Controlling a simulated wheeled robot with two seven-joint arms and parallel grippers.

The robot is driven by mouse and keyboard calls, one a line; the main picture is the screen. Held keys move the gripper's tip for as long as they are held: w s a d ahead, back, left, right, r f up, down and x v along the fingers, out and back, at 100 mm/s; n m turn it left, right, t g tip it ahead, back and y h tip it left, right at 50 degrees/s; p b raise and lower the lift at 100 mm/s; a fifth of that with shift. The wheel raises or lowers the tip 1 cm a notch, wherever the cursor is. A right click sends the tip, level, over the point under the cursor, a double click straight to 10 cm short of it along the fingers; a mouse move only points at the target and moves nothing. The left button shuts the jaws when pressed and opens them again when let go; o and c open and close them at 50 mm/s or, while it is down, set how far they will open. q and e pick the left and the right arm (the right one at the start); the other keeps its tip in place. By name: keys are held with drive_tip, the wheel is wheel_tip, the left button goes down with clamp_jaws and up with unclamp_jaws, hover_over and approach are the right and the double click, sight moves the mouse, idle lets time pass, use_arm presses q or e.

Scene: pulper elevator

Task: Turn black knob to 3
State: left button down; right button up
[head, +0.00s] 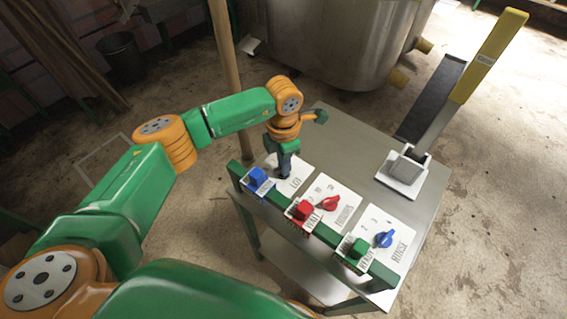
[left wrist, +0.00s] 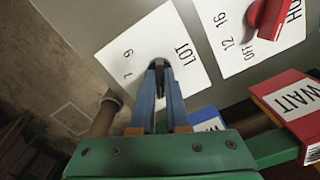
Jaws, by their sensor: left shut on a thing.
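The black knob (left wrist: 158,63) sits on a white plate (left wrist: 180,30) marked LOT, with printed numbers on the plate's left side. My left gripper (head: 285,170) points down at this plate, the leftmost one on the metal table in the head view. In the left wrist view its two blue-grey fingers (left wrist: 160,82) are shut on the black knob. The fingers hide much of the knob, so I cannot tell which number it points to. In the head view the gripper covers the knob. My right gripper is not in view.
A red knob (head: 330,203) and a blue knob (head: 384,239) sit on neighbouring plates. Blue, red (head: 302,210) and green (head: 357,247) blocks line the green front rail. A yellow-handled lever (head: 490,55) stands at the back right. A wooden post (head: 228,80) rises behind the table.

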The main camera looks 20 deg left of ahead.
use_arm(q)
drive_tip(key=shift+n, duration=0.5)
drive_tip(key=c, duration=0.9)
unclamp_jaws()
wheel_tip(320, 180, up, 7)
drive_tip(key=shift+r+b, duration=0.1)
drive_tip(key=shift+b, duration=0.35)
